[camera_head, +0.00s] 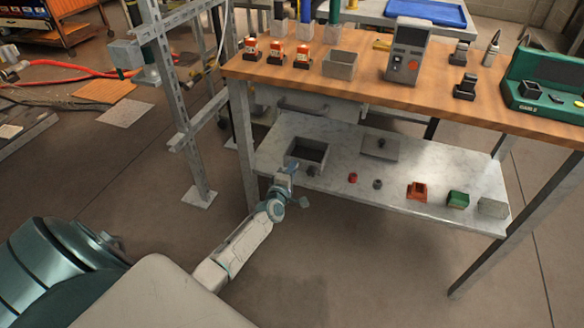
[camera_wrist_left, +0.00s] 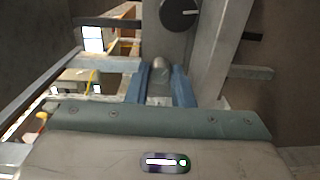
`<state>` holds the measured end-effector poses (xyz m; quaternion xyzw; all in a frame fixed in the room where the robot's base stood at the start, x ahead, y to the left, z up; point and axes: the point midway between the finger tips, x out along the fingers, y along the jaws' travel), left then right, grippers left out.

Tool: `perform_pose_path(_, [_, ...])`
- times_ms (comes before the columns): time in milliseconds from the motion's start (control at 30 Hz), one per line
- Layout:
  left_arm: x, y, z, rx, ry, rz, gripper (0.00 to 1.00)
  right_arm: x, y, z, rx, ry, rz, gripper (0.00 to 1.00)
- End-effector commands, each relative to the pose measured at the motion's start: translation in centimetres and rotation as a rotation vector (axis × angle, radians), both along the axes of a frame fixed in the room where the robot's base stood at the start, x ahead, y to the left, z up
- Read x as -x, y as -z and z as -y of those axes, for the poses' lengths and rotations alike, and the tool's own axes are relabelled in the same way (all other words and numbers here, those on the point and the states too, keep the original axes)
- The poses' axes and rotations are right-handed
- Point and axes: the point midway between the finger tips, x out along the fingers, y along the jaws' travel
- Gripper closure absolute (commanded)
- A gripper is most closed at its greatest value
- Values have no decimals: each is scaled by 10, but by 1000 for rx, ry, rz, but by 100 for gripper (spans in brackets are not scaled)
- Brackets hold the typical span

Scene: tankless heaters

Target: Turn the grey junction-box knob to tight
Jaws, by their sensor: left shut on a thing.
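The grey open-topped junction box (camera_head: 291,153) stands at the left end of the lower shelf. My left gripper (camera_head: 291,170) is at its front side. In the left wrist view my left gripper (camera_wrist_left: 160,92) has its blue fingers on either side of a small rounded grey knob (camera_wrist_left: 160,72), shut on it. Behind it is the box's grey face (camera_wrist_left: 158,42). A dark round knob with a white mark (camera_wrist_left: 181,13) sits higher in that view. A small dark knob also shows at the box front (camera_head: 312,171) in the head view. My right gripper is not in view.
The marble-look shelf (camera_head: 300,190) holds a flat grey lid (camera_head: 390,154), a red piece (camera_head: 352,178), an orange block (camera_head: 417,191) and a green block (camera_head: 458,200). The wooden tabletop (camera_head: 440,103) is above. A metal frame post (camera_head: 172,90) stands to the left.

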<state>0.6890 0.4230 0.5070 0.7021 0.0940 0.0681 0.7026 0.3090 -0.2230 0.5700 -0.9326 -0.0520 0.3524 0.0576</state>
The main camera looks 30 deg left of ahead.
Motion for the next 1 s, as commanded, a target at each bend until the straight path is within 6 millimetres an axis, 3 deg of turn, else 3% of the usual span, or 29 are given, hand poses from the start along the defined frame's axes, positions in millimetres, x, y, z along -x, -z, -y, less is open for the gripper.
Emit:
perform_pose_path(600, [1, 0, 1, -548, 1, -135, 100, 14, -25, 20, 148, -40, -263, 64])
perform_pose_path(1000, [1, 2, 1, -761, 2, -186, 100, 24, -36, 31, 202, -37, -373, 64])
